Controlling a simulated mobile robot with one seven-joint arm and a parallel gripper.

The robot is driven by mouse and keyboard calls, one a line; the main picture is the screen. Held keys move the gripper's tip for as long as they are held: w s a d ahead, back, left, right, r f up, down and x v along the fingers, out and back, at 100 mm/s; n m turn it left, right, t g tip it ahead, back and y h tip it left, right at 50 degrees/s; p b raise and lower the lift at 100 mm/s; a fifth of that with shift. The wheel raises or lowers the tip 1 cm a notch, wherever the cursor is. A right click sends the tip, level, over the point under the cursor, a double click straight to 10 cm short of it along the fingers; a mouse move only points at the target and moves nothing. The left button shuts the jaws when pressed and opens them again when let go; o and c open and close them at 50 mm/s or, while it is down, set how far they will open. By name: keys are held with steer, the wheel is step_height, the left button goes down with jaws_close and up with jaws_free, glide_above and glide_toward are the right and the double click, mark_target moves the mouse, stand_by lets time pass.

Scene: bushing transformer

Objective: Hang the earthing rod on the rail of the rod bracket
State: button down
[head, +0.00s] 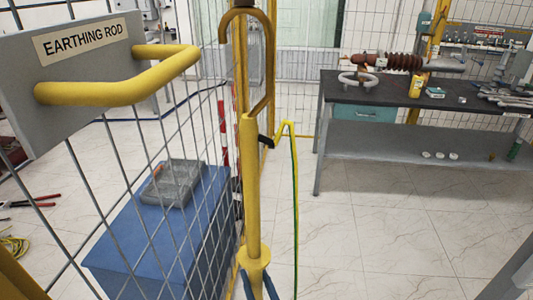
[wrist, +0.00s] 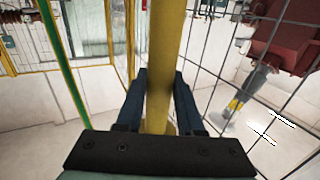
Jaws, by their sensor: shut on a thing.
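The earthing rod (head: 252,190) is a yellow pole with a curved hook at its top, a flange low down and a green-yellow cable at its side. It stands about upright in mid-picture. My gripper (head: 258,286) is shut on it just below the flange, at the bottom edge. In the wrist view my gripper (wrist: 158,95) has its dark fingers on both sides of the yellow rod (wrist: 166,60). The rod bracket (head: 70,70) is a grey plate labelled EARTHING ROD on the mesh fence. Its yellow rail (head: 120,92) juts out, left of the rod and apart from the hook.
The mesh fence (head: 190,155) runs along the left. A blue box (head: 115,250) with a grey case (head: 172,183) on it is behind the mesh. A workbench (head: 400,95) with tools and a brown insulator stands at the right. The tiled floor right of the rod is clear.

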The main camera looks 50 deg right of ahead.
steer(key=w+a+f+b, duration=0.4)
steer(key=w+b, duration=0.4)
steer(key=b, duration=0.6)
steer(key=shift+w+a+b, duration=0.15)
steer(key=shift+a+b, duration=0.25)
stand_by(0.4)
steer(key=c, duration=0.5)
jaws_free()
steer(key=shift+o, duration=0.3)
steer(key=shift+f, duration=0.25)
steer(key=b+v, duration=0.2)
steer(key=v, duration=1.1)
steer(key=shift+r+b, duration=0.15)
steer(key=shift+b, duration=0.15)
